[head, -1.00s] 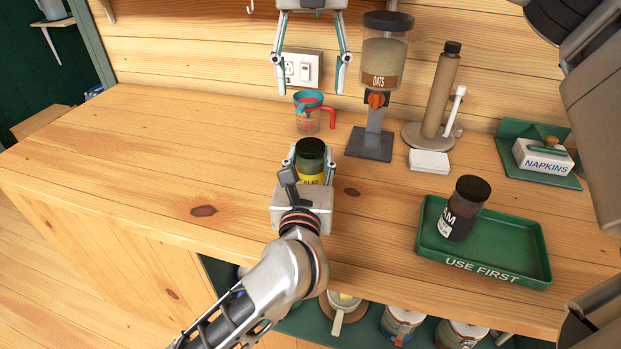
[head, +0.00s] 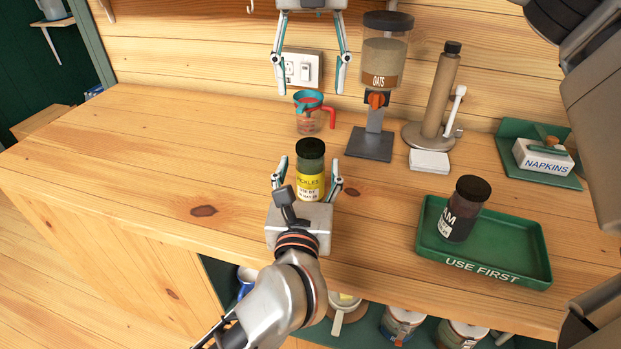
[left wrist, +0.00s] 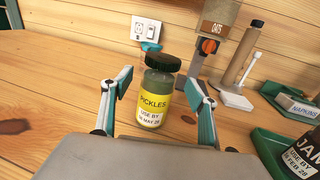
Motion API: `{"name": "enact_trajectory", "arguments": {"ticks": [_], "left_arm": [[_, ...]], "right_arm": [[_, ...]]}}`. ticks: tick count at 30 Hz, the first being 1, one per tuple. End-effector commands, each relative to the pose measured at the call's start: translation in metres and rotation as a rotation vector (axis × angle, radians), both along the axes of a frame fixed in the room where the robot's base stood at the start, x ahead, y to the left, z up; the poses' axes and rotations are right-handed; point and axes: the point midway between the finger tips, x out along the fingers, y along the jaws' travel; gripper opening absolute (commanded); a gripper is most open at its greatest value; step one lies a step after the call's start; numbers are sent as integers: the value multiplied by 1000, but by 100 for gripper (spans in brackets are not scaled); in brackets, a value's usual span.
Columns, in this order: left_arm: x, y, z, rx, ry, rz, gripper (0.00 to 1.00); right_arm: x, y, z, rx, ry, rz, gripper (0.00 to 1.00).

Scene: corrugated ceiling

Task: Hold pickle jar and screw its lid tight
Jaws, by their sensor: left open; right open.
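The pickle jar (head: 310,178) stands upright on the wooden counter, with a yellow label and its dark lid (head: 311,148) on top. In the left wrist view the jar (left wrist: 154,103) and lid (left wrist: 162,63) show just beyond the fingers. My left gripper (head: 308,170) is open, on the near side of the jar, with its fingertips apart on either side and clear of it; it also shows in the left wrist view (left wrist: 158,80). My right gripper (head: 310,75) is open and empty, pointing down above and behind the jar. How tightly the lid sits cannot be seen.
A measuring cup (head: 309,118) stands behind the jar, with an oats dispenser (head: 375,130) to its right. A green tray (head: 490,262) holding a jam jar (head: 464,208) is at right. A paper-towel stand (head: 435,100) and napkins (head: 543,156) stand farther back. The left counter is clear.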

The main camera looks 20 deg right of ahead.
Motion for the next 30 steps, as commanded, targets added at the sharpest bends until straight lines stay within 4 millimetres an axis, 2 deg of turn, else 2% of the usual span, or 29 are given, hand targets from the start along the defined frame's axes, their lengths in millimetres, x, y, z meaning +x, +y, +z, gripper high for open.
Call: {"name": "enact_trajectory", "arguments": {"ticks": [6,12,18,30], "left_arm": [[-42,18,-1,-2,4,0,59],[-67,28,-1,1,3,0,59],[-75,32,0,1,1,1,59],[-75,32,0,1,1,1,59]], "right_arm": [[0,0,0,0,0,0,57],[0,0,0,0,0,0,57],[0,0,0,0,0,0,57],[0,0,0,0,0,0,57]]}}
